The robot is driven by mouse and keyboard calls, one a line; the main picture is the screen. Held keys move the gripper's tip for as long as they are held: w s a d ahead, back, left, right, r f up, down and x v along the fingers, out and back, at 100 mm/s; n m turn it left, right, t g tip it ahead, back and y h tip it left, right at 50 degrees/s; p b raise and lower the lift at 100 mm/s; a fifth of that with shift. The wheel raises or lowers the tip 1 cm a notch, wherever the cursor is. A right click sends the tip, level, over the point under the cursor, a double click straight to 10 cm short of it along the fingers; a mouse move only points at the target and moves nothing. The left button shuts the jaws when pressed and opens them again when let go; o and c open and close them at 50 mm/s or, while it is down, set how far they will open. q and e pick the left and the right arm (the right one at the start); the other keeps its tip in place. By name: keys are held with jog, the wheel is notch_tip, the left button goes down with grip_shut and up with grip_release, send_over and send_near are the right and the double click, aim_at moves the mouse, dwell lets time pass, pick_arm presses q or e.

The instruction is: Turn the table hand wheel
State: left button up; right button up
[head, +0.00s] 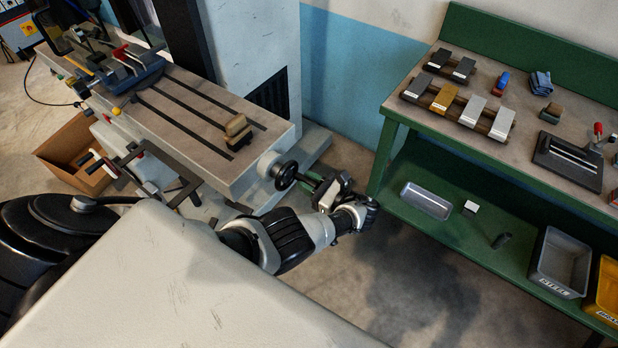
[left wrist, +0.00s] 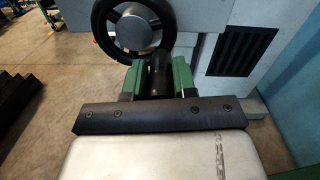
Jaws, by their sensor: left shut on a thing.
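The table hand wheel (head: 284,175) is a black spoked wheel on the end of the milling machine's long table. It also shows at the top of the left wrist view (left wrist: 134,30). A dark handle (left wrist: 159,72) sticks out from the wheel's lower right towards the wrist camera. My left gripper (head: 308,183), with green fingers, is in front of the wheel. Its fingers are shut on the handle, one on each side, as the left wrist view shows. The fingers partly hide the handle. My right gripper is not in view.
The machine table (head: 205,115) carries a vise (head: 130,72) and a small tan block (head: 237,130). A green workbench (head: 380,160) with blocks, tools and bins stands to the right. Bare floor lies between. A cardboard box (head: 65,150) is at the left.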

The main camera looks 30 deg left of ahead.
pick_arm(q)
jog(key=shift+s+d+f+m+p, duration=0.1)
jog(key=shift+s+f+m+p, duration=0.25)
jog(key=shift+m, duration=0.9)
jog(key=shift+s+f+m, duration=0.15)
jog(key=shift+s+m, duration=0.25)
jog(key=shift+m, duration=0.8)
jog(key=shift+s+d+f+m+p, duration=0.1)
jog(key=shift+s+f+m+p, duration=0.25)
jog(key=shift+m, duration=0.9)
jog(key=shift+s, duration=0.1)
jog(key=o, duration=0.6)
jog(key=shift+c, duration=0.2)
jog(key=o, duration=0.4)
jog(key=shift+d+r, duration=0.1)
jog(key=shift+r, duration=0.1)
jog(key=shift+c, duration=0.2)
jog(key=shift+a, duration=0.25)
